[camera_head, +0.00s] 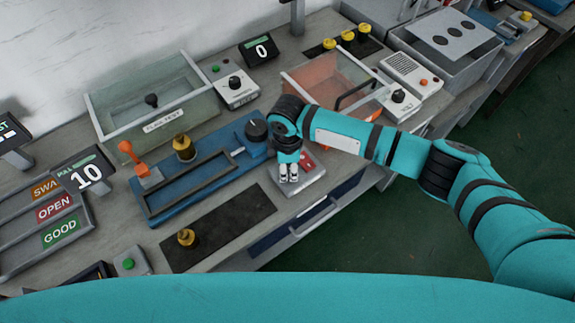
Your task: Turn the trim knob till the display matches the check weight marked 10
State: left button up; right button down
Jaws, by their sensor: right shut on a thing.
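My right gripper (288,177) points down at a small grey unit (314,180) with a red patch, at the front edge of the bench. Its fingertips are close together on something that I cannot make out. A display (262,50) at the back reads 0. Another display (88,177) at the left, marked PULL, reads 10. A black knob (235,82) sits on a grey control box below the 0 display. A second black knob (399,96) is on a box at the right. No weight marking 10 is legible. My left gripper is out of view.
A blue fixture (156,213) with a brass piece (184,148) and an orange lever (131,152) lies left of my gripper. Another brass piece (187,237) stands on a black mat (235,222).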

aim_at(288, 170)
jog(key=shift+n, duration=0.9)
jog(key=c, duration=1)
grip_release()
notch_tip(288, 170, up, 12)
jog(key=shift+f, duration=0.1)
